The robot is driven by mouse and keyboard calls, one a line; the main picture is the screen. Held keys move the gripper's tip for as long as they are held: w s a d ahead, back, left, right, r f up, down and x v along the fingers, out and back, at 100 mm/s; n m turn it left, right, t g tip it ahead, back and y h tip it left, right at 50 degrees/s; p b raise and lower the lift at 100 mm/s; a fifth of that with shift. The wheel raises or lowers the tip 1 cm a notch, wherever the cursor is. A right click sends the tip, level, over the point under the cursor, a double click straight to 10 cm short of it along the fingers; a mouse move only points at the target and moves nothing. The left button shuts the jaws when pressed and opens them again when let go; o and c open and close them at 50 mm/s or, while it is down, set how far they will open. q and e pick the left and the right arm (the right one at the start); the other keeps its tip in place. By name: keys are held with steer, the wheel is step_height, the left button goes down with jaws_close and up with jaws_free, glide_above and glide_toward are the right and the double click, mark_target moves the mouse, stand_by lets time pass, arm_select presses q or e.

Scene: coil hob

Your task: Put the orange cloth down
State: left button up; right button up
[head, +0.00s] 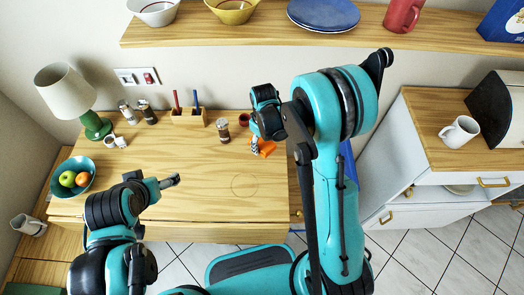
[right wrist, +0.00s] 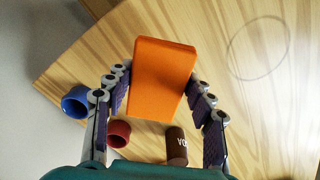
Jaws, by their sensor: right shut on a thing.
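The orange cloth (head: 266,149) shows as a small folded block below my right gripper (head: 257,142), over the back right part of the wooden table (head: 170,165). In the right wrist view the cloth (right wrist: 163,75) sits between the two fingers of the right gripper (right wrist: 160,88), which is shut on it. Whether the cloth touches the table is hard to tell. My left gripper (head: 170,181) is over the left front part of the table, away from the cloth; its finger opening is too small to judge. A thin circle (head: 244,186) is marked on the bare table.
A red cup (head: 244,119) and a brown jar (head: 223,129) stand close behind the cloth. Shakers, a wooden holder (head: 188,117), a lamp (head: 90,120) and a fruit bowl (head: 73,178) line the back and left. The table's middle is clear.

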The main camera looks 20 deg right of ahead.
mark_target(262, 149)
steer(key=shift+w+a+f, duration=0.1)
steer(key=shift+a+f, duration=0.1)
steer(key=shift+f, duration=0.3)
step_height(262, 149, down, 3)
steer(key=shift+f+b, duration=0.15)
steer(key=shift+b, duration=0.8)
steer(key=shift+f, duration=0.1)
steer(key=o, duration=1.6)
steer(key=shift+c, duration=0.2)
